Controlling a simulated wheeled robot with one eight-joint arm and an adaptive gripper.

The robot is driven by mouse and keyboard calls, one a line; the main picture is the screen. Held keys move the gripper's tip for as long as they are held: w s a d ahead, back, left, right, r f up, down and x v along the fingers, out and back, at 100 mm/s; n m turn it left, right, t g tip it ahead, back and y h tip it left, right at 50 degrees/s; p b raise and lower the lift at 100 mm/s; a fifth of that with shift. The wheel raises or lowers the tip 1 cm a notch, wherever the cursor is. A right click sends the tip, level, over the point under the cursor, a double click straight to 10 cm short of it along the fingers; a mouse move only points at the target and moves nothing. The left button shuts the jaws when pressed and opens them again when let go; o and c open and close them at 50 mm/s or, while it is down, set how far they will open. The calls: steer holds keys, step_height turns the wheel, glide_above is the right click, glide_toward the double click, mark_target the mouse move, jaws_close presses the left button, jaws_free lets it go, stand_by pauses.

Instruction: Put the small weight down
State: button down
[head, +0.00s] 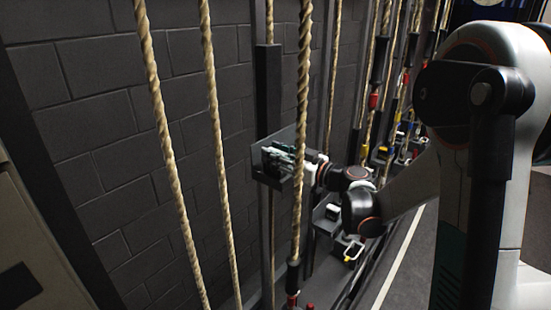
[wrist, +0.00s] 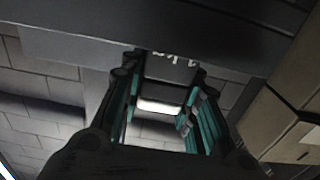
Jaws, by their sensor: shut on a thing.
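The small weight (wrist: 172,68) is a dark grey block with partly visible white lettering in the wrist view. It sits between the far ends of my gripper's teal-padded fingers. My gripper (head: 278,157) is shut on it, inside or right against a dark, open-fronted bracket (head: 287,134) on a vertical post in the head view. In that view the weight cannot be told apart from the fingers. A broad dark panel (wrist: 230,32) spans the top of the wrist view, close to the weight. I cannot tell whether the weight touches it.
Thick ropes (head: 212,110) hang in front of the brick wall (head: 105,120), one (head: 303,110) crossing near my gripper. A row of ropes, rails and coloured fittings (head: 385,150) runs off to the right. A beige cabinet (head: 25,230) stands at the left. Floor (head: 395,275) shows at lower right.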

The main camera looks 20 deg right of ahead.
steer(key=shift+f, duration=0.15)
steer(key=c, duration=1.2)
jaws_free()
steer(key=shift+s, duration=0.1)
steer(key=p+v, duration=0.1)
steer(key=v, duration=1.1)
